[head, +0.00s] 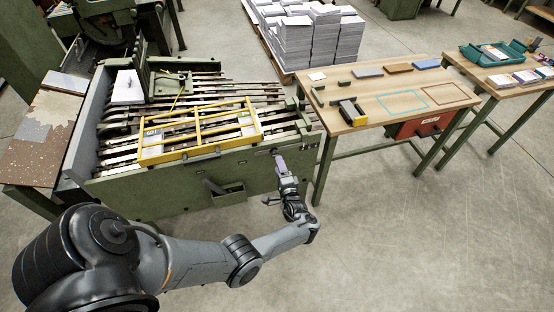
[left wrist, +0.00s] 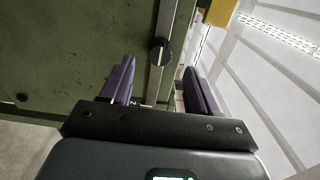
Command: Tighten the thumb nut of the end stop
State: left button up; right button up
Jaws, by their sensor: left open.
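My left gripper (head: 280,162) is at the front right part of the green machine (head: 180,190), its purple fingers pointing at the machine's side. In the left wrist view my left gripper (left wrist: 160,70) is open and empty. A dark round knob, which looks like the thumb nut (left wrist: 160,51), sits on a metal bar (left wrist: 168,20). It shows ahead of the gap between the two fingers. I cannot tell whether the fingers reach it in depth. In the head view the nut is too small to make out. My right gripper is not in view.
A yellow frame (head: 198,131) lies over the machine's slatted bed. A wooden table (head: 380,115) with a yellow-and-black tool (head: 352,112) and several blocks stands to the right. Paper stacks (head: 300,40) stand behind. The floor (head: 410,240) at the front right is clear.

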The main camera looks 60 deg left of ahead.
pick_arm(q)
jog(key=v, duration=0.6)
jog(key=shift+p, duration=0.35)
